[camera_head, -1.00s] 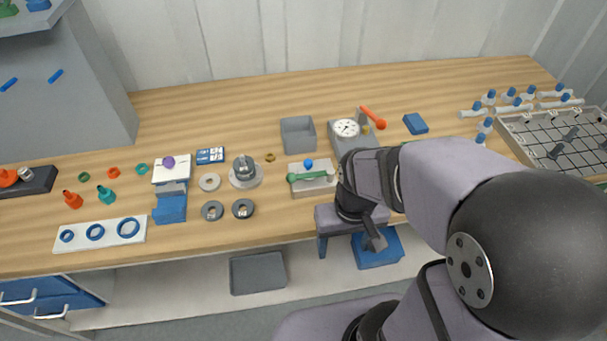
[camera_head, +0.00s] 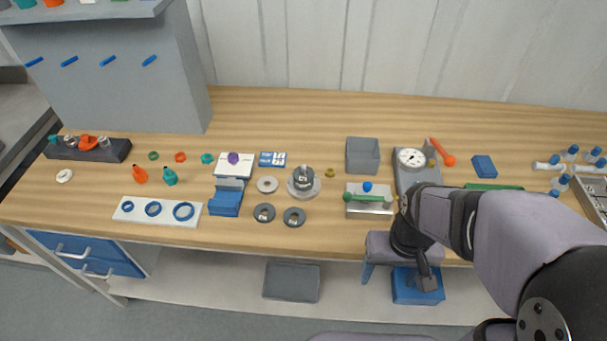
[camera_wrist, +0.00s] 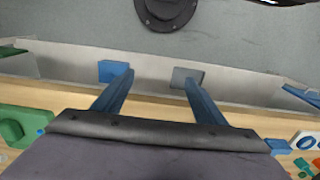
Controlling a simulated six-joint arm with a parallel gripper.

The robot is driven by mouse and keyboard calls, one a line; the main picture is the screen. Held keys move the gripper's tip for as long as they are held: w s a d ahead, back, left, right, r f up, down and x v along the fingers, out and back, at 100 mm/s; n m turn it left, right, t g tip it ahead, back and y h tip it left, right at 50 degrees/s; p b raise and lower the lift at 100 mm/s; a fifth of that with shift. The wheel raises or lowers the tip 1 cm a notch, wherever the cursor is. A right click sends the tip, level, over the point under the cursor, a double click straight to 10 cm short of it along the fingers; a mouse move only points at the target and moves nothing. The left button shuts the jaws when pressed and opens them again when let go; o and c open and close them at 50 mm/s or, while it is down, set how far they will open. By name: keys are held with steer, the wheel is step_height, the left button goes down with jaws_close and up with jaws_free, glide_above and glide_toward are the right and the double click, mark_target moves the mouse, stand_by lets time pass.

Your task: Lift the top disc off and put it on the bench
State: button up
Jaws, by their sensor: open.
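The stack of discs (camera_head: 303,190) stands on the bench (camera_head: 330,107), left of centre in the head view. It has a wide pale round lower part, with a smaller dark grey disc (camera_head: 303,176) and a hub on top. My gripper (camera_head: 403,278) is at the bench's front edge, right of and nearer than the stack, partly hidden by my arm. In the wrist view its two blue fingers (camera_wrist: 159,77) stand wide apart with nothing between them. The stack does not show there.
Loose discs lie close to the stack: a pale one (camera_head: 268,184) and dark ones (camera_head: 264,213) (camera_head: 294,216).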

steer(key=shift+o, duration=0.3)
steer(key=shift+a, duration=0.1)
stand_by(0.3)
steer(key=s+a+f+n+g, duration=0.1)
steer(key=a+f+n+g, duration=0.1)
steer(key=a+f+n, duration=0.3)
steer(key=w+a+r+t, duration=0.1)
steer(key=w+a, duration=0.3)
steer(key=w, duration=0.2)
steer(key=w+a+r+t, duration=0.1)
steer(key=w+a, duration=0.4)
steer(key=w, duration=0.1)
steer(key=w+a+r+t+h, duration=0.1)
steer(key=w+a, duration=0.4)
steer(key=w, duration=0.1)
steer(key=shift+w+a+t+p, duration=0.1)
steer(key=shift+w+t+p, duration=0.05)
steer(key=shift+t+p, duration=0.2)
steer(key=w+a+r+m+t, duration=0.1)
steer(key=w+r+m+t, duration=0.1)
steer(key=w+r+m, duration=0.5)
steer(key=shift+w+a+m, duration=0.25)
steer(key=shift+w+m, duration=0.25)
steer(key=shift+w, duration=0.3)
